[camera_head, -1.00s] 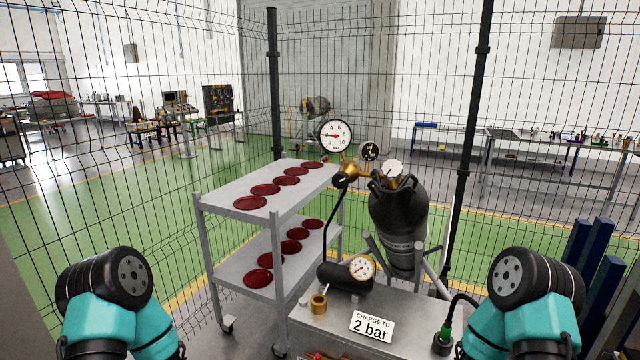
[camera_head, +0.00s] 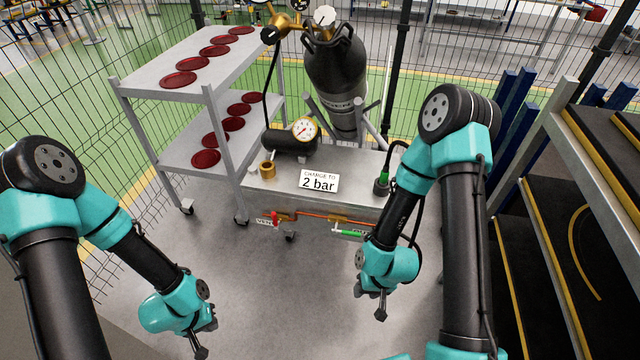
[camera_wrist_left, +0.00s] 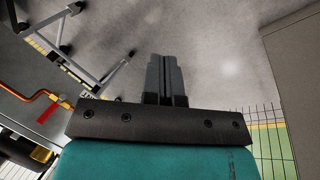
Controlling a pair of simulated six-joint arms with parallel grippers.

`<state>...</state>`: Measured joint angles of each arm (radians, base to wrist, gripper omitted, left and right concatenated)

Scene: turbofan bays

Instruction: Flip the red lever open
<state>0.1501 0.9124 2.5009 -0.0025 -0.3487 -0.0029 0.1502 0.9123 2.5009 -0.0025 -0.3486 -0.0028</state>
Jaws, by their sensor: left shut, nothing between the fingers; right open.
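The red lever (camera_head: 275,219) is on the orange pipe at the front of the grey bench, beside a small label. It also shows in the left wrist view (camera_wrist_left: 47,112), at the left edge. My left gripper (camera_head: 201,352) is low in front of the bench, to the left of and nearer than the lever. In the left wrist view its fingers (camera_wrist_left: 166,75) are together with nothing between them. My right gripper (camera_head: 381,312) hangs in front of the bench, right of the lever. It is open and empty. Neither gripper touches the lever.
A green lever (camera_head: 350,234) is on the same pipe, to the right. The bench carries a "CHARGE TO 2 bar" sign (camera_head: 319,182), a gauge (camera_head: 304,129) and a brass fitting (camera_head: 267,170). A trolley (camera_head: 150,80) with red discs stands left. Floor before the bench is clear.

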